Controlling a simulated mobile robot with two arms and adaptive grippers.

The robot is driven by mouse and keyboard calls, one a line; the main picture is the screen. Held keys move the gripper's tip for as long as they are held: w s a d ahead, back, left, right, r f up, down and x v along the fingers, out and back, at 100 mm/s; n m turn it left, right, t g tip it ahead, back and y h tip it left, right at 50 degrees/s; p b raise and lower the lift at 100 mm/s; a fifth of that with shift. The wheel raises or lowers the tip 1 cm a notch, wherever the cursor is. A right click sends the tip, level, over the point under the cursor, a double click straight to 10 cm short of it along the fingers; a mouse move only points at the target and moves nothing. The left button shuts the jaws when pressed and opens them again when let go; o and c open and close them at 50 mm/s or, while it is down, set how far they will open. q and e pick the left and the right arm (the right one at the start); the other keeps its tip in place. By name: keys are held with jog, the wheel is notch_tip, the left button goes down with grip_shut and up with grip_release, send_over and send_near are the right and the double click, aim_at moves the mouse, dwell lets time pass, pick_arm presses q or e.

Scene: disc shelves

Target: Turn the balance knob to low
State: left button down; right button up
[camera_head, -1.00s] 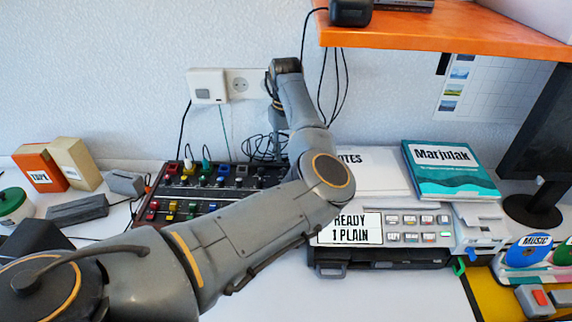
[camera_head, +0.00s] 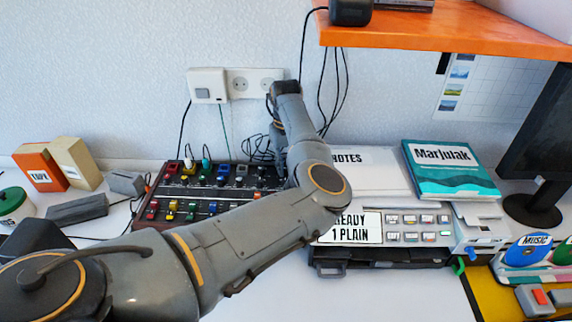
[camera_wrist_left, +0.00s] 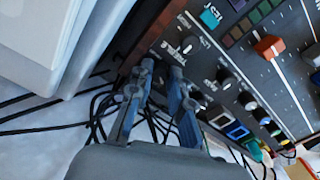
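The mixer panel (camera_head: 225,198) lies on the table, dark with rows of coloured caps and small knobs. In the left wrist view, its panel fills the upper right, with several round black knobs (camera_wrist_left: 226,78) in a row and a label that seems to read TREBLE. I cannot tell which knob is the balance knob. My left gripper (camera_wrist_left: 162,70) has its two fingers apart, tips over the panel's edge near the TREBLE label. No held thing shows between them. In the head view, my left arm hides most of the gripper at the panel's right end. My right gripper is out of view.
A printer-like machine (camera_head: 400,238) stands right of the mixer, with white notes (camera_head: 365,172) and a teal book (camera_head: 455,175) on top. Loose cables (camera_head: 260,148) lie behind the mixer. An orange shelf (camera_head: 450,38) overhangs at upper right. The front table is clear.

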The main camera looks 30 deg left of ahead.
pick_arm(q)
jog(key=shift+r+p, duration=0.25)
jog(key=shift+p, duration=0.25)
jog(key=shift+f+n+p, duration=0.1)
jog(key=shift+n+p, duration=0.4)
jog(key=shift+n, duration=0.2)
jog(key=shift+f, duration=0.1)
jog(key=c, duration=1.5)
grip_release()
